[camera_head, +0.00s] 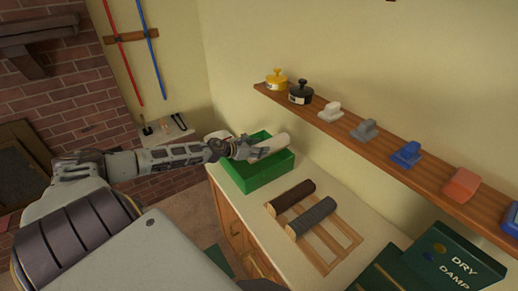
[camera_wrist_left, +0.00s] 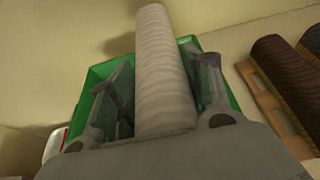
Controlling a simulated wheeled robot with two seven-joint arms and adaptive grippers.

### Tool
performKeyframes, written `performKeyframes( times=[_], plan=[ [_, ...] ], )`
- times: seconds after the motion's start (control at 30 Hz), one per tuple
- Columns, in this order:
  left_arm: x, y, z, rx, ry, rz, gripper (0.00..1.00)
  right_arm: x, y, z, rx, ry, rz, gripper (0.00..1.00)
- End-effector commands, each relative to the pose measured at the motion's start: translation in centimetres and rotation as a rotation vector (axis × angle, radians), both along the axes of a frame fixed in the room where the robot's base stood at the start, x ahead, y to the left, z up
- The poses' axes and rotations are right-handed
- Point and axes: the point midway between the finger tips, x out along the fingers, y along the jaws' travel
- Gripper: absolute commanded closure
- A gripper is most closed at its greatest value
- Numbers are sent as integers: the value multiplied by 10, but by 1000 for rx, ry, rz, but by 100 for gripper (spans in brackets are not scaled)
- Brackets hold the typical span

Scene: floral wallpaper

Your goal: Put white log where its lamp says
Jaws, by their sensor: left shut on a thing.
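The white log (camera_head: 269,146) is in my left gripper (camera_head: 243,149), which is shut on it over the green bin (camera_head: 265,180) on the counter. In the left wrist view the white log (camera_wrist_left: 163,70) stands between the two fingers of my left gripper (camera_wrist_left: 165,98), with the green bin (camera_wrist_left: 97,73) around and behind it. I cannot tell whether the log touches the bin. A dark green box marked DRY and DAMP (camera_head: 455,255) is at the lower right, with a small blue spot and an amber spot above its words. My right gripper is out of view.
A wooden rack (camera_head: 335,242) on the counter holds a dark brown log (camera_head: 292,195) and a grey log (camera_head: 312,216). A wall shelf (camera_head: 385,139) above carries pots and several coloured blocks. The counter is clear between bin and rack.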

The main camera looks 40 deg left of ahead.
Motion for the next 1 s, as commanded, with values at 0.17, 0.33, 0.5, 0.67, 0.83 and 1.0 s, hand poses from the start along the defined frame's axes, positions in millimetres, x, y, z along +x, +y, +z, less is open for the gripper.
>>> performKeyframes(
  times=[0.17,0.33,0.5,0.67,0.83,1.0],
  plan=[
    [1,0,1,0,-2,1,93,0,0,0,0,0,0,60],
    [1,0,-2,0,-2,1,93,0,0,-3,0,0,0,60],
    [1,0,-5,0,-3,1,93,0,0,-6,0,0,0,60],
    [1,0,-8,0,-3,1,93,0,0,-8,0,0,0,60],
    [1,0,-11,-1,-3,1,93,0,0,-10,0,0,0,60],
    [0,0,-12,-1,0,0,47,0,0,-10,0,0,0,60]
  ],
)
